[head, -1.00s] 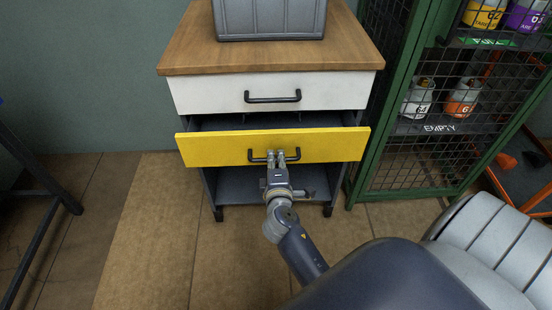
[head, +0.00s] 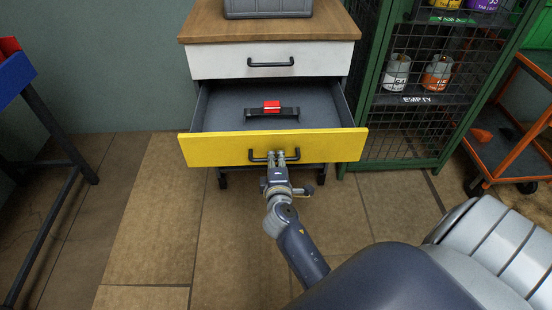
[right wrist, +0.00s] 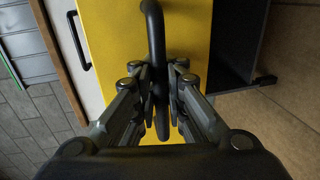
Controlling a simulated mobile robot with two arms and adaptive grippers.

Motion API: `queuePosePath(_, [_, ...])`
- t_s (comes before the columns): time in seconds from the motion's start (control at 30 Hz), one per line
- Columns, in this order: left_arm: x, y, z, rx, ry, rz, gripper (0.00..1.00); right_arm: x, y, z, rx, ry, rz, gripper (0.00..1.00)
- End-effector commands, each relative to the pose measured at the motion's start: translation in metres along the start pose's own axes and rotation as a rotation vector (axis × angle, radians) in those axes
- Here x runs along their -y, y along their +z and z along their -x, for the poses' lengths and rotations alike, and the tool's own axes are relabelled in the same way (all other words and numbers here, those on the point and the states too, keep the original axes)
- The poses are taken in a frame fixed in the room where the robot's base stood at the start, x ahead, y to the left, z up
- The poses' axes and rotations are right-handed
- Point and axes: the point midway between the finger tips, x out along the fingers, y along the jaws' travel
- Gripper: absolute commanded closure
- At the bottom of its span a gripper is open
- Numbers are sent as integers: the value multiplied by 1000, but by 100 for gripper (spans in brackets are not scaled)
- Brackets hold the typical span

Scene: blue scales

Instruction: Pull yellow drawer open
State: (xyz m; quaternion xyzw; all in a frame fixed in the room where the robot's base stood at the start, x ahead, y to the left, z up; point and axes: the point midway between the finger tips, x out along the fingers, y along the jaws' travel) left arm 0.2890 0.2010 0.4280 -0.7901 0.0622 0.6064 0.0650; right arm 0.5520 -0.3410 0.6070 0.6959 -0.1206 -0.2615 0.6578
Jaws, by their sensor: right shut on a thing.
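The yellow drawer (head: 215,149) is pulled well out of the cabinet, below the white drawer. Its grey interior shows, with a red and black object (head: 272,107) lying inside. The drawer has a black bar handle (head: 257,158) on its front. My right gripper (head: 277,157) is shut on the handle near its middle. In the right wrist view the two fingers (right wrist: 161,85) close on either side of the black handle (right wrist: 153,30), against the yellow front (right wrist: 112,40). My left gripper is not in view.
The white drawer (head: 220,62) above is shut under a wooden top (head: 210,25) bearing a grey case (head: 268,8). A green mesh cage (head: 368,100) with canisters stands at the right, an orange cart (head: 520,110) beyond it. A blue-topped table (head: 15,75) stands left. The floor in front is clear.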

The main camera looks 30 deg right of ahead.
Motion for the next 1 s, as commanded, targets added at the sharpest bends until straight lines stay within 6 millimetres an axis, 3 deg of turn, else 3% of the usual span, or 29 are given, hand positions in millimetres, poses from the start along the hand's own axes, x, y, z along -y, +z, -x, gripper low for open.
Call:
queuePosePath(0.4, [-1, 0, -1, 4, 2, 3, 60, -2, 0, 0, 0, 4, -1, 100])
queuePosePath(0.43, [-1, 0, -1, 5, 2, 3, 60, -2, 0, 0, 0, 4, -1, 85])
queuePosePath(0.5, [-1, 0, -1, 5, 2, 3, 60, -2, 0, 0, 0, 4, 0, 69])
queuePosePath(0.83, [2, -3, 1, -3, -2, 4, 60, -2, 0, 0, 0, 3, 0, 69])
queuePosePath(1.0, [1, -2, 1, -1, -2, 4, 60, -16, 0, 2, 1, 7, -3, 69])
